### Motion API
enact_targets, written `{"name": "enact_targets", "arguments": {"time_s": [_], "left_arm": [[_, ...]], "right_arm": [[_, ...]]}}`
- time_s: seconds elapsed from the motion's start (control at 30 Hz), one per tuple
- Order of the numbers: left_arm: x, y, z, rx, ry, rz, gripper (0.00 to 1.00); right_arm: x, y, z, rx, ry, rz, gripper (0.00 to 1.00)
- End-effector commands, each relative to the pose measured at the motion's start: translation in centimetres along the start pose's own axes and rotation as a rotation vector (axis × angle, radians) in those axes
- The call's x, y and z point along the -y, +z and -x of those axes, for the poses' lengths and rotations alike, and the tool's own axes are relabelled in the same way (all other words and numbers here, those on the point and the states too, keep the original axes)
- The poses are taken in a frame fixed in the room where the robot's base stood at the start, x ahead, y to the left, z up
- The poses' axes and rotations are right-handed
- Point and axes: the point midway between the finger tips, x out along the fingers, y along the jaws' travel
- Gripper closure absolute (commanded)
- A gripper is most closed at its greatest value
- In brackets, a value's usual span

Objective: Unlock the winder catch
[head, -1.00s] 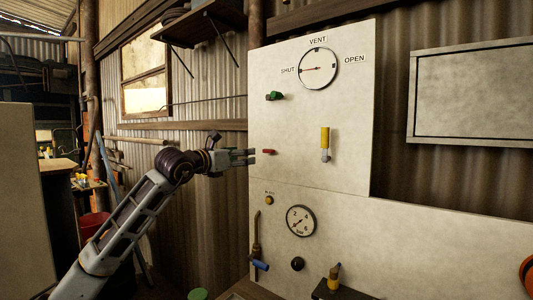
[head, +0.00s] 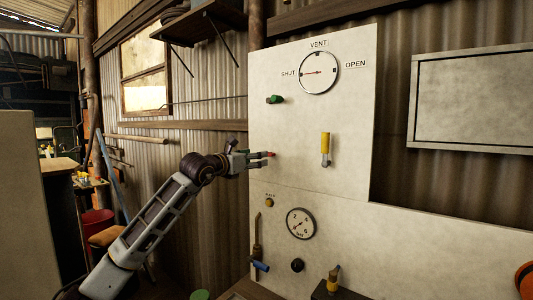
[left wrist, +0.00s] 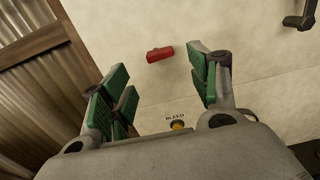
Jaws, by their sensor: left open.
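A small red handle (head: 271,154), which I take to be the winder catch, sticks out near the left edge of the pale upper panel. My left gripper (head: 262,157) is at it in the head view, its fingertips overlapping the handle. In the left wrist view the red handle (left wrist: 160,54) lies ahead of the gap between the open green-padded fingers of the left gripper (left wrist: 157,70). Nothing is held, and I cannot tell whether a finger touches the handle. My right gripper is not in view.
On the panel are a green knob (head: 275,99), a yellow handle (head: 325,148) and a SHUT/VENT/OPEN dial (head: 319,72). Below are a yellow bleed button (head: 269,202), a gauge (head: 300,223) and a blue-handled valve (head: 260,266). Corrugated wall lies left of the panel.

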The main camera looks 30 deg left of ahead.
Motion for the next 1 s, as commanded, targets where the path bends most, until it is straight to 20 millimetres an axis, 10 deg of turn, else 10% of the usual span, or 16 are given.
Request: {"name": "enact_targets", "arguments": {"time_s": [1.0], "left_arm": [[0.0,0.0,-7.6,-0.001,-0.001,0.001,0.39]], "right_arm": [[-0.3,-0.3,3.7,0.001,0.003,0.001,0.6]]}}
